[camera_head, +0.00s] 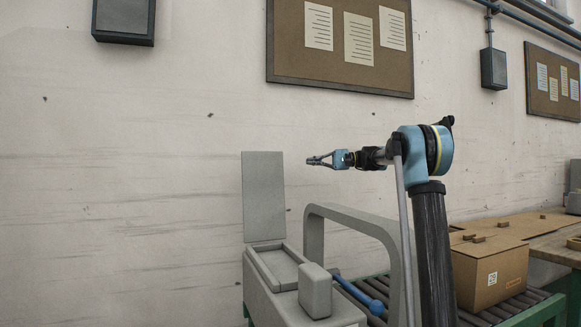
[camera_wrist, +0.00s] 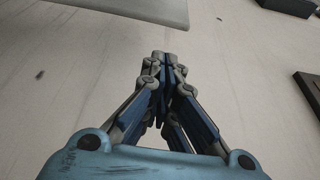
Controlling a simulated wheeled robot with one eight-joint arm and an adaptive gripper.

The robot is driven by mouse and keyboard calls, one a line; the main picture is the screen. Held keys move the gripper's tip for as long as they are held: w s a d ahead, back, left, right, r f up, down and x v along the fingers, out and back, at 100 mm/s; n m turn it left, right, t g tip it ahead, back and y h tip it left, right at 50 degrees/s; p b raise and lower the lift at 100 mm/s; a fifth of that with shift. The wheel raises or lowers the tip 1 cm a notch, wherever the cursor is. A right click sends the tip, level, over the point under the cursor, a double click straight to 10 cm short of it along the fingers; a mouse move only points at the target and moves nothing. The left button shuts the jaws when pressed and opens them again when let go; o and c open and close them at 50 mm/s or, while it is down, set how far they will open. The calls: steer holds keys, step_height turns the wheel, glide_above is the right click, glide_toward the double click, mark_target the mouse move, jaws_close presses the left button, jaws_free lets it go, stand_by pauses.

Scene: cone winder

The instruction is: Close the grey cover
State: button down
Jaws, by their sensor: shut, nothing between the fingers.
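The grey cover (camera_head: 263,197) stands upright, open, at the back of a grey machine box (camera_head: 259,271). The box's shallow recessed top is exposed. My gripper (camera_head: 311,161) is shut and empty, in the air to the right of the cover's upper part and apart from it. It points left in the head view. In the wrist view my gripper (camera_wrist: 160,57) shows its fingers together with nothing between them. A grey panel edge, probably the cover (camera_wrist: 130,8), crosses the top left of the wrist view.
A grey arch (camera_head: 315,235) and a rounded grey block (camera_head: 315,291) stand right of the recess. A blue rod (camera_head: 361,297) lies behind the block. A cardboard box (camera_head: 489,272) sits on rollers at right. The wall is behind; the air around my gripper is free.

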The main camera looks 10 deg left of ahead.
mark_target(267, 162)
steer(key=x, duration=1.9)
steer(key=shift+a, duration=0.1)
steer(key=shift+s, duration=0.15)
